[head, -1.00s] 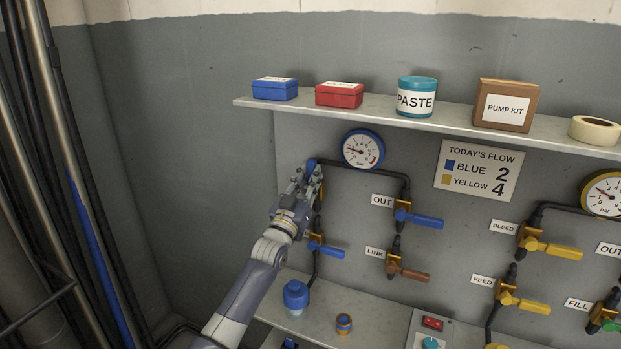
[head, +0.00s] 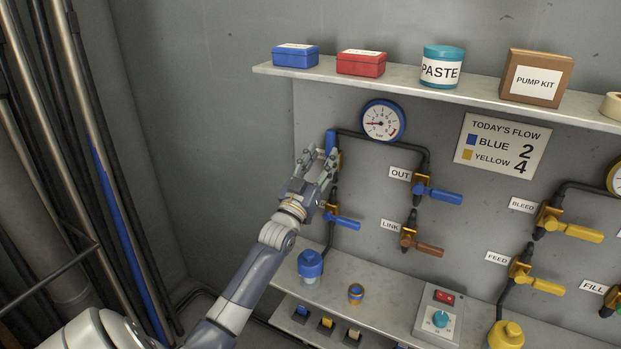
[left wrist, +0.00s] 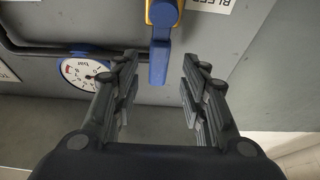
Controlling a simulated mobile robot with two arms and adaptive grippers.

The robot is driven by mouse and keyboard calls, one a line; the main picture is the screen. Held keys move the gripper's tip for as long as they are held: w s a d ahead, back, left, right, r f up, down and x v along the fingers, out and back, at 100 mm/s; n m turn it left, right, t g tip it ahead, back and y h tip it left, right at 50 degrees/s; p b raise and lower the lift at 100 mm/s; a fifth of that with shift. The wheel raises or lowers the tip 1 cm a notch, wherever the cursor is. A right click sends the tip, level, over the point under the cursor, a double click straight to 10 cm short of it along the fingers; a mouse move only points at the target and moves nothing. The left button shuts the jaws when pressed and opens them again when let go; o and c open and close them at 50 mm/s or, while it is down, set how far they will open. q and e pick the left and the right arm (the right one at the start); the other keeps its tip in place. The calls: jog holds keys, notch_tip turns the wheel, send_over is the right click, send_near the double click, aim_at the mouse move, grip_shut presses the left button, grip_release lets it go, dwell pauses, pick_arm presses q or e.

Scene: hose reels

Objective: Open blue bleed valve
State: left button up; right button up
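The blue bleed valve's lever (head: 330,143) stands upright at the left end of the black pipe, left of the blue-rimmed gauge. Its orange body is mostly hidden by my left gripper (head: 320,162), which is just below and in front of the lever. In the left wrist view, the blue lever (left wrist: 160,58) points toward my left gripper (left wrist: 160,78). Its end lies between the spread fingertips, with a gap on each side. The fingers are open and hold nothing. A BLEED label (left wrist: 211,4) is partly cut off there. My right gripper is not in view.
The blue-rimmed gauge (head: 383,121) is close on the right. Another blue-handled valve (head: 345,221) is just below the gripper, and the OUT valve (head: 437,194) is farther right. A shelf (head: 420,93) with boxes overhangs above. Grey wall is clear to the left.

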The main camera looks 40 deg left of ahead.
pick_arm(q)
jog(key=v, duration=0.8)
dwell(0.4)
